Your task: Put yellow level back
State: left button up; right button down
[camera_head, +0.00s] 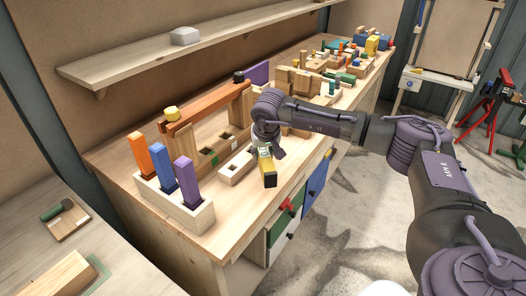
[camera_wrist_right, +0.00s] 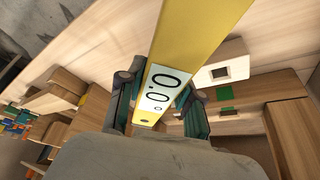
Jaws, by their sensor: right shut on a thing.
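The yellow level (camera_head: 266,166) is a yellow bar with a dark end, held a little above or at the workbench's front edge; I cannot tell the exact gap. My right gripper (camera_head: 264,150) is shut on it. In the right wrist view the level (camera_wrist_right: 195,40) runs up between the two fingers of the right gripper (camera_wrist_right: 158,100), with a white display reading 0.0 facing the camera. A low wooden block with a square hole (camera_head: 238,166) lies just left of the gripper. The left gripper is not in view.
Several wooden toys (camera_head: 350,62) crowd the far end. The bench's front left (camera_head: 250,215) is clear.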

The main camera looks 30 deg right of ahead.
jog(key=shift+f, duration=0.2)
jog(key=shift+f+b, duration=0.5)
jog(key=shift+f, duration=0.05)
jog(key=c, duration=0.8)
grip_release()
jog(key=shift+o, duration=0.2)
